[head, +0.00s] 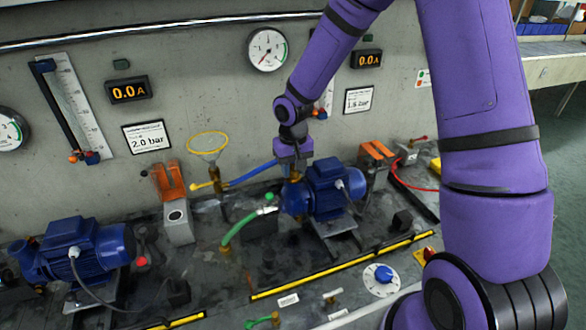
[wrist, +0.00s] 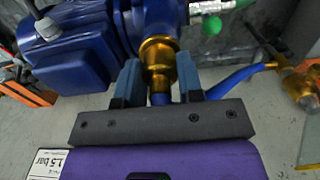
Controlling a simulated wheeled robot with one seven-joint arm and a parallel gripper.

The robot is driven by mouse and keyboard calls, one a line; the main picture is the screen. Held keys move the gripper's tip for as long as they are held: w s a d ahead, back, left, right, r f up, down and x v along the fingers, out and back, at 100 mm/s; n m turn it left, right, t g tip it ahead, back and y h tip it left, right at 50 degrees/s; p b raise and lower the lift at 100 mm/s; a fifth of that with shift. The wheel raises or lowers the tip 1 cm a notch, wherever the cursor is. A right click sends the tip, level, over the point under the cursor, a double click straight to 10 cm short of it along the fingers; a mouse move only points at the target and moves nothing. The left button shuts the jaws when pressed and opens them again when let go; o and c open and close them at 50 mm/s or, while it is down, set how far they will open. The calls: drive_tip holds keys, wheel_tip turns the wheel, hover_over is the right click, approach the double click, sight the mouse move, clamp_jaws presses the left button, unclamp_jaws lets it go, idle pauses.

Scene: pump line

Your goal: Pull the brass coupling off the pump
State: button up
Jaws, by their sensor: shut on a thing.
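The blue pump (head: 330,190) stands on the bench in the middle of the head view, and part of it shows in the wrist view (wrist: 70,45). The brass coupling (wrist: 158,60) sits at the pump's blue port, with no clear gap between them. My gripper (wrist: 160,78) is shut on the brass coupling, one blue finger on each side. In the head view my gripper (head: 294,168) comes down from above at the pump's left end and hides most of the coupling. A blue hose (head: 252,175) runs from there to the left.
A brass valve (head: 218,185) with a yellow handle is left of the pump. A green hose (head: 240,230) lies in front of it. A second blue pump (head: 75,250) is at lower left. An orange-topped block (head: 375,155) stands behind right. Gauges hang on the grey wall behind.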

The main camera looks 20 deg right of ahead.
drive_tip(key=shift+r, duration=1.9)
